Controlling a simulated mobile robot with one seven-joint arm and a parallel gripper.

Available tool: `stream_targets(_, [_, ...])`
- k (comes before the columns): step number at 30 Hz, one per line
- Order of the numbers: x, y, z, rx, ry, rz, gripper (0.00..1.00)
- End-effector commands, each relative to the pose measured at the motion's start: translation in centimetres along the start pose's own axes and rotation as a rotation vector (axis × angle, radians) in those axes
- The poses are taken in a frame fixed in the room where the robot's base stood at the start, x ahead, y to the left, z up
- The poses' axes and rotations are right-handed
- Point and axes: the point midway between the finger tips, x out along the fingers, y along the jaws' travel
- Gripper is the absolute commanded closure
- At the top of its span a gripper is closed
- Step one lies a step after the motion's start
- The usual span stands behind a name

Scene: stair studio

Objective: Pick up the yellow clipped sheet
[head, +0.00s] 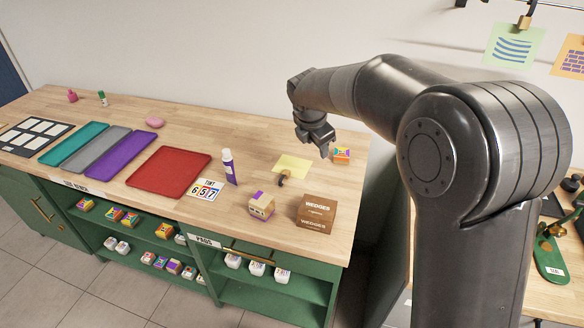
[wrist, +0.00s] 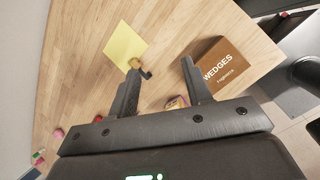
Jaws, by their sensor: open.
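The yellow sheet (head: 293,164) lies flat on the wooden bench, with a brass and black clip (head: 283,177) at its near edge. In the wrist view the sheet (wrist: 125,46) is ahead of the left finger, and its clip (wrist: 138,67) shows close to that fingertip. My gripper (head: 320,148) hangs above the bench, near the sheet's far right side. In the wrist view my gripper (wrist: 160,66) is open, with its two fingers wide apart and nothing between the tips. I cannot tell its exact height over the bench.
A brown WEDGES box (head: 315,213) stands near the front edge, and it shows beside the right finger (wrist: 222,68). A small colourful block (head: 341,155) sits right of my gripper. A purple-white tube (head: 229,167) and a red tray (head: 168,172) are to the left.

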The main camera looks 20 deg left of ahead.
Motion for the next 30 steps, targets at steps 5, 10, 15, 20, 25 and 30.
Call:
stream_targets(5, [4.8, 5.1, -4.3, -0.329, 0.011, 0.001, 0.55])
stream_targets(10, [7.7, 7.8, -7.2, -0.533, 0.013, 0.007, 0.55])
stream_targets(15, [8.8, 8.6, -8.2, -0.607, 0.013, 0.01, 0.55])
stream_targets(20, [10.6, 8.6, -8.3, -0.61, 0.014, 0.008, 0.55])
stream_targets(25, [13.3, 8.6, -8.3, -0.609, 0.015, 0.008, 0.55])
stream_targets(30, [14.6, 8.6, -8.3, -0.608, 0.013, 0.01, 0.55])
